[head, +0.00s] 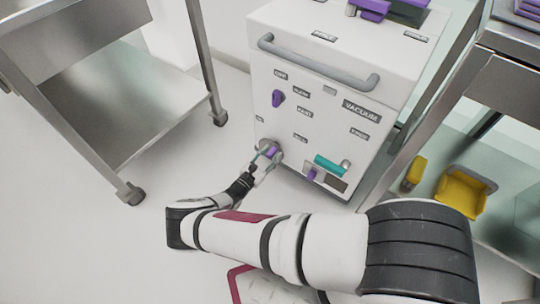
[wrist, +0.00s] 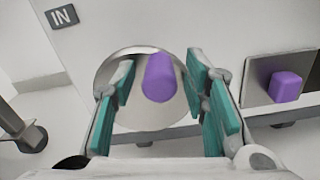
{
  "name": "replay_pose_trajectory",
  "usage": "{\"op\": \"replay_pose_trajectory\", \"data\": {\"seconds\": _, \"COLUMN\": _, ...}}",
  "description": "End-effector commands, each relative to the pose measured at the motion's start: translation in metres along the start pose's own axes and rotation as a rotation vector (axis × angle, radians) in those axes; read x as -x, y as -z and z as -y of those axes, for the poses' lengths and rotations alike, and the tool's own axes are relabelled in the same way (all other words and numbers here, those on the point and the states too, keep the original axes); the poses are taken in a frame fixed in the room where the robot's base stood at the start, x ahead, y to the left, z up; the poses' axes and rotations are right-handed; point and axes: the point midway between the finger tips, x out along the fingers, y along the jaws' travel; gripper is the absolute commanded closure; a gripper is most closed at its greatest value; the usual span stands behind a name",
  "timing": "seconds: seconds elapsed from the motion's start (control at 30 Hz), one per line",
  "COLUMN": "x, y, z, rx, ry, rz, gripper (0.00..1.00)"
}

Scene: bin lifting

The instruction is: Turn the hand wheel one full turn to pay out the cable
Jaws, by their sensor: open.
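A white machine (head: 315,95) has a round metal disc (head: 277,145) low on its front left, which also shows in the wrist view (wrist: 135,115). A purple grip (head: 271,153) sticks out from the disc; in the wrist view it is a rounded purple bar (wrist: 159,78), right of the disc's centre. The disc looks like the hand wheel, though no label confirms this. My gripper (head: 264,162) is at the disc, with its teal-padded fingers open on either side of the purple grip. In the wrist view a gap shows on both sides of it. No cable is visible.
Right of the disc are a teal handle (head: 330,165) and a recessed panel with a purple knob (wrist: 285,86). A purple knob (head: 278,98) sits above. A steel cart (head: 120,100) stands left, and a shelf with a yellow bin (head: 462,192) right. Floor between is clear.

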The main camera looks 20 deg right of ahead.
Motion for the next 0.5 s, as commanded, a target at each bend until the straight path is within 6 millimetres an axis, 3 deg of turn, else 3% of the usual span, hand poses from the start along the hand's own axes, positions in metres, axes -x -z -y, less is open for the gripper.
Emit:
{"op": "replay_pose_trajectory", "data": {"seconds": 0.23, "x": -0.0006, "y": -0.0002, "z": -0.0001, "rx": 0.000, "ry": 0.000, "rz": 0.000, "gripper": 0.59}}
{"op": "replay_pose_trajectory", "data": {"seconds": 0.4, "x": -0.0004, "y": -0.0001, "z": -0.0002, "rx": 0.000, "ry": 0.000, "rz": 0.000, "gripper": 0.98}}
{"op": "replay_pose_trajectory", "data": {"seconds": 0.5, "x": -0.0004, "y": -0.0001, "z": -0.0003, "rx": 0.000, "ry": 0.000, "rz": 0.000, "gripper": 1.00}}
